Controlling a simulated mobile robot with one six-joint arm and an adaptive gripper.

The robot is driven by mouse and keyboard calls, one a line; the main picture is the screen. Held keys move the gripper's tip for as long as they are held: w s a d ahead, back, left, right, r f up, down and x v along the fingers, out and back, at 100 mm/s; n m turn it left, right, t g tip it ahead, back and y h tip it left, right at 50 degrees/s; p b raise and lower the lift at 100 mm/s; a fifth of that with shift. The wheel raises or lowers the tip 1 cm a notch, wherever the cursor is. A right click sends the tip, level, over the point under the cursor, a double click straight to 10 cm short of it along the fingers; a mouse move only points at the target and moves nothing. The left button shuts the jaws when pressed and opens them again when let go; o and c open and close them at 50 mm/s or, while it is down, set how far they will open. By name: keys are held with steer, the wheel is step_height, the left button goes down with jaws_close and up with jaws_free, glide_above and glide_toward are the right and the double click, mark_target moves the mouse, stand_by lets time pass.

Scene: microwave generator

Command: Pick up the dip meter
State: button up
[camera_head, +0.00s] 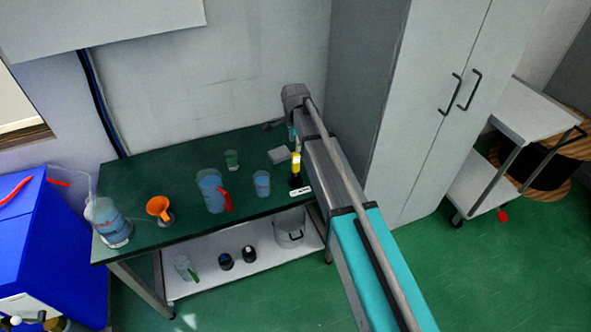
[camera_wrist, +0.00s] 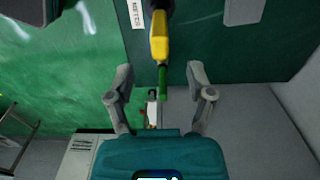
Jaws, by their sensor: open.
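The dip meter appears to be the yellow tool with a black end (camera_head: 296,164) standing upright near the right end of the green table. In the wrist view, its yellow body (camera_wrist: 160,38) lies just beyond my gripper (camera_wrist: 160,76), in line with the gap between the fingers. Its green tip reaches into that gap, and the black end is partly cut off by the top edge. My gripper is open, with a finger on each side and nothing held.
A white label (camera_head: 300,192) lies beside the tool on the green table (camera_head: 130,180). A grey box (camera_head: 279,155), a blue beaker (camera_head: 262,184) and a larger blue jug (camera_head: 210,190) stand to its left. A tall grey cabinet (camera_head: 430,60) rises close on the right.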

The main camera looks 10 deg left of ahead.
mark_target(296, 153)
steer(key=shift+f+b, duration=1.05)
steer(key=shift+f, duration=0.25)
steer(key=shift+f, duration=0.1)
steer(key=shift+d+f+b, duration=0.1)
steer(key=shift+f+b, duration=2.4)
steer(key=shift+b, duration=0.1)
jaws_close()
